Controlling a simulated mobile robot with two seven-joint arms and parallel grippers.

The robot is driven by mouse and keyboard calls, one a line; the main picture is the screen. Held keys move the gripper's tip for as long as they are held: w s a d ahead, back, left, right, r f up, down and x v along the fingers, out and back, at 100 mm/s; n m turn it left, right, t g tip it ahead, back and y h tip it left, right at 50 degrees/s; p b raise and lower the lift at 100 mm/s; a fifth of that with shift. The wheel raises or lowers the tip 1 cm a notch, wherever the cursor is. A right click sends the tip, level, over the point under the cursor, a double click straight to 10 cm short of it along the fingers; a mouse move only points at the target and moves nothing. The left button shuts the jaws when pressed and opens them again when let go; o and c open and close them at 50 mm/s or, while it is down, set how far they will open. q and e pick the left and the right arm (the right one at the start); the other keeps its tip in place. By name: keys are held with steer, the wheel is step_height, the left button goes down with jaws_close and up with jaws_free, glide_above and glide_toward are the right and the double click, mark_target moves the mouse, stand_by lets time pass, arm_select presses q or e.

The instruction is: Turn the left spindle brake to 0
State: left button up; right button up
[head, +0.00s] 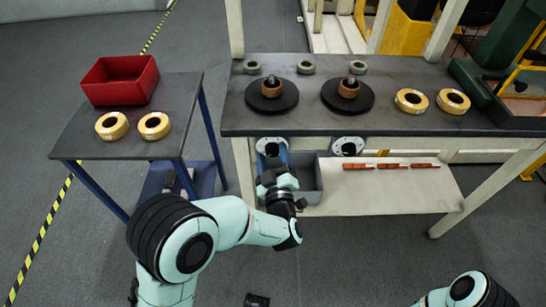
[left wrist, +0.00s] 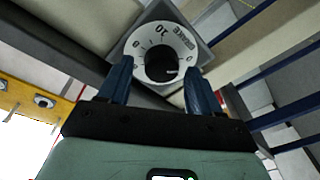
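The left spindle brake is a dial under the front edge of the workbench. In the left wrist view its white ring (left wrist: 133,47) carries "BRAKE", "10" and "0" around a black knob (left wrist: 160,63). A small pale mark shows near the knob's right side in that view. My left gripper (left wrist: 160,85) is open, its two blue fingers apart on either side below the knob; I cannot tell if they touch it. In the head view the left gripper (head: 272,158) covers part of the left dial (head: 267,145). My right gripper is out of view.
The right brake dial (head: 348,146) is beside it under the workbench (head: 420,124). Two black discs with copper-coloured rolls (head: 272,86) stand above. A grey bin (head: 308,180) and red-orange sticks (head: 392,166) are on the lower shelf. A side table (head: 75,140) holds a red crate (head: 120,82).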

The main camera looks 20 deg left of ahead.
arm_select(q)
steer(key=shift+s+d+f, duration=0.1)
steer(key=shift+s+d, duration=0.15)
steer(key=shift+s, duration=0.2)
steer(key=p+v, duration=0.1)
steer(key=v, duration=1.1)
steer(key=shift+s+p, duration=0.15)
steer(key=shift+p, duration=0.15)
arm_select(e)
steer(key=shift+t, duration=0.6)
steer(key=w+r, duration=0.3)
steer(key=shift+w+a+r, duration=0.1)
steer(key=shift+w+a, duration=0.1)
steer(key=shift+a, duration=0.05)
arm_select(q)
steer(key=shift+d, duration=0.1)
